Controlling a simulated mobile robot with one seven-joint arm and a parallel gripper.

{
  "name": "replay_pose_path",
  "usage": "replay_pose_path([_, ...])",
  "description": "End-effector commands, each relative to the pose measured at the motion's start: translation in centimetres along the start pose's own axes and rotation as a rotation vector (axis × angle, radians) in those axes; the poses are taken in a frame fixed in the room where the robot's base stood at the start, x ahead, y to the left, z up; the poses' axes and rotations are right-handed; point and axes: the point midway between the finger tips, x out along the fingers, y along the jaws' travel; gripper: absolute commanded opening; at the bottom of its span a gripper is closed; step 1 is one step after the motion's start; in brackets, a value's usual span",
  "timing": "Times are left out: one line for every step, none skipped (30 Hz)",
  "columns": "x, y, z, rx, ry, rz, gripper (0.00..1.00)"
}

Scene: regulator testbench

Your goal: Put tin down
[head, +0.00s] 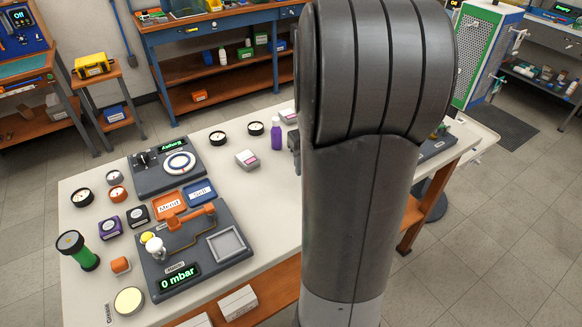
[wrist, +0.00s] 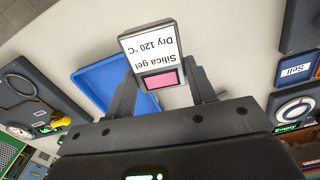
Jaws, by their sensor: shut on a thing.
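A tin (wrist: 150,48) with a white label reading "Silica gel Dry 120 °C" and a small pink window is between the two fingers of my gripper (wrist: 163,82) in the wrist view. My gripper is shut on it. Behind the tin in that view is a blue tray (wrist: 93,82), partly covered by the tin and a finger. The tin's height above the table cannot be told. In the head view my arm hides most of the gripper area. Two similar white boxes with pink marks show there, one on the table (head: 247,159) and one beside my arm (head: 288,116).
The white worktable (head: 230,183) carries a dial unit (head: 165,165), "Mend" (head: 168,205) and "Sell" (head: 200,193) trays, and a test unit reading 0 mbar (head: 180,281). A purple bottle (head: 276,136) stands left of my arm. Bare tabletop lies right of the trays.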

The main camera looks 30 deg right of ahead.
Motion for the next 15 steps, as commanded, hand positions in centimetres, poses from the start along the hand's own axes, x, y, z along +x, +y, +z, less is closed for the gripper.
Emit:
replay_pose_path([-0.4, 0.5, 0.4, 0.003, 0.002, 0.001, 0.26])
replay_pose_path([-0.6, 0.8, 0.6, 0.003, 0.002, 0.001, 0.26])
replay_pose_path([-0.8, 1.1, 0.7, 0.002, 0.002, 0.001, 0.26])
replay_pose_path([-0.9, 1.3, 0.8, 0.001, 0.001, 0.002, 0.26])
replay_pose_path([-1.0, 1.6, 0.8, -0.001, 0.000, 0.002, 0.26])
replay_pose_path([-1.1, 2.0, 0.8, -0.003, -0.001, 0.003, 0.26])
replay_pose_path([-1.2, 2.5, 0.7, -0.005, -0.002, 0.004, 0.26])
replay_pose_path([-1.2, 2.9, 0.5, -0.010, -0.003, 0.006, 0.26])
replay_pose_path([-1.3, 3.6, 0.2, -0.014, -0.006, 0.008, 0.26])
replay_pose_path([-1.3, 4.2, 0.0, -0.019, -0.006, 0.010, 0.26])
replay_pose_path([-1.4, 4.9, -0.3, -0.025, -0.007, 0.011, 0.26])
replay_pose_path([-1.4, 5.8, -0.7, -0.031, -0.009, 0.012, 0.26])
replay_pose_path([-1.5, 6.6, -0.9, -0.038, -0.011, 0.012, 0.26])
replay_pose_path([-1.5, 7.4, -1.2, -0.043, -0.012, 0.012, 0.26])
replay_pose_path([-1.6, 8.4, -1.6, -0.053, -0.012, 0.013, 0.26])
